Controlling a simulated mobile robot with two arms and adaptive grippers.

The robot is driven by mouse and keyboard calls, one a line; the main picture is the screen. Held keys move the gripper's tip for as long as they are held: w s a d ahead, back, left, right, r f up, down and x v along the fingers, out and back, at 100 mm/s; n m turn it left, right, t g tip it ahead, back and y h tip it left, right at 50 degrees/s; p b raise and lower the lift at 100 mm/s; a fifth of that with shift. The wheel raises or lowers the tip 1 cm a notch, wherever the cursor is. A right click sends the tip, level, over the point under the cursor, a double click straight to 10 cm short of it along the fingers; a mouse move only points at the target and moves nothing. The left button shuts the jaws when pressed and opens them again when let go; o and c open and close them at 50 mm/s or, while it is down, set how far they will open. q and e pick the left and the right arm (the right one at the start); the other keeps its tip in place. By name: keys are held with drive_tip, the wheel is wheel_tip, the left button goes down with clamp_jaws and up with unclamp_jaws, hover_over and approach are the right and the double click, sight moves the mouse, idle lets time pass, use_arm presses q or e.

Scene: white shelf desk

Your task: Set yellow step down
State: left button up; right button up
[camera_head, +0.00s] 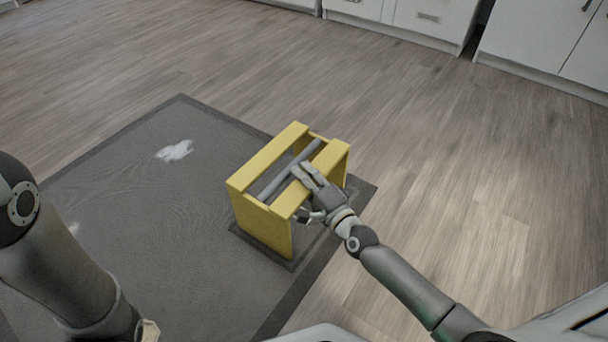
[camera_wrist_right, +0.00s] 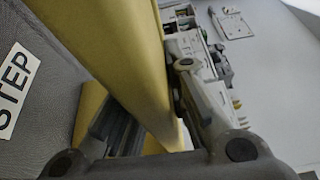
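The yellow step (camera_head: 262,171) stands upright at the middle of the head view, over the grey mat (camera_head: 120,170). It has two yellow top boards with a grey bar between them. My right gripper (camera_head: 303,192) is at its right-hand top board, with fingers above and below the board's edge. In the right wrist view, the yellow board (camera_wrist_right: 110,50) runs between the fingers, which look closed on it. I cannot tell whether the step's base touches the mat.
A white label reading "STEP" (camera_wrist_right: 14,88) shows on the grey surface in the wrist view. A pale patch (camera_head: 175,151) lies on the mat. Bare wood floor (camera_head: 480,150) surrounds it. White cabinets (camera_head: 420,20) line the back.

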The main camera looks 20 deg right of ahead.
drive_tip(key=o, duration=0.3)
drive_tip(key=shift+o, duration=0.2)
drive_tip(key=shift+r, duration=0.2)
drive_tip(key=p+v, duration=0.5)
drive_tip(key=v, duration=0.7)
